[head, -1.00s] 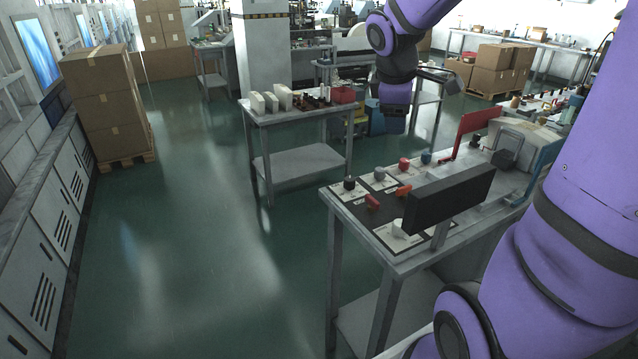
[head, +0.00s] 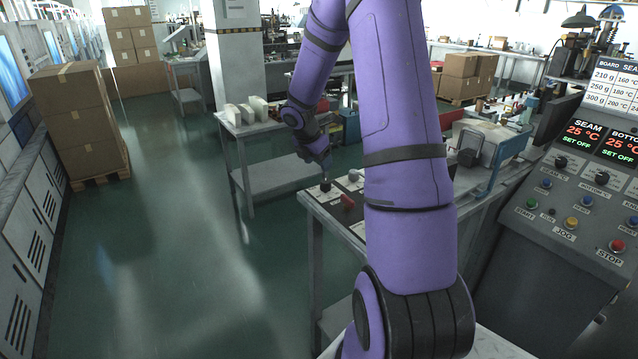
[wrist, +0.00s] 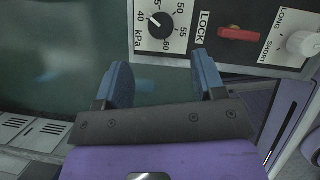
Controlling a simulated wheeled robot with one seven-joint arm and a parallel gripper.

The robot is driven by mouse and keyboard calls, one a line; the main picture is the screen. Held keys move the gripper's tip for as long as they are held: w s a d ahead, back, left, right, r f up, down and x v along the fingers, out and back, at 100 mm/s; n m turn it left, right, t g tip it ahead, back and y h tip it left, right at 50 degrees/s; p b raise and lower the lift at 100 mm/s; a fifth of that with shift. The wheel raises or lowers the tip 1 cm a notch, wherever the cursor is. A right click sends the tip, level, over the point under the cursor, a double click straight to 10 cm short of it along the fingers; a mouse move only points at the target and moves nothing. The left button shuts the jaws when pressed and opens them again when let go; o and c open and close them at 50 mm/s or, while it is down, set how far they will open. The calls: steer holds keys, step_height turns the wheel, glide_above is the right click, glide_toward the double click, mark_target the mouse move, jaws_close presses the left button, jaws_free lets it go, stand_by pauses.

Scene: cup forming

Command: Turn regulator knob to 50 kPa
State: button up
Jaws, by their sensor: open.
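The regulator knob (wrist: 160,26) is a small black knob on a white kPa dial plate (wrist: 190,45) at the top of the wrist view. Its white pointer mark seems to aim to the upper left, near the 40 to 45 marks; this is small and hard to read. My gripper (wrist: 162,75) has blue finger pads and is open and empty. Its fingers are apart from the knob, below it in that picture. In the head view my gripper (head: 325,163) is just above the dark knob (head: 326,186) at the table's far left corner.
A red lock lever (wrist: 238,34) and a white knob (wrist: 302,44) sit to the right of the dial. In the head view a control panel (head: 585,210) stands at the right. My arm hides much of the table. Open floor lies left.

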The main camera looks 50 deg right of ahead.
mark_target(326, 181)
steer(key=x, duration=0.9)
steer(key=shift+d+f, duration=0.1)
steer(key=shift+f, duration=0.2)
steer(key=c, duration=0.9)
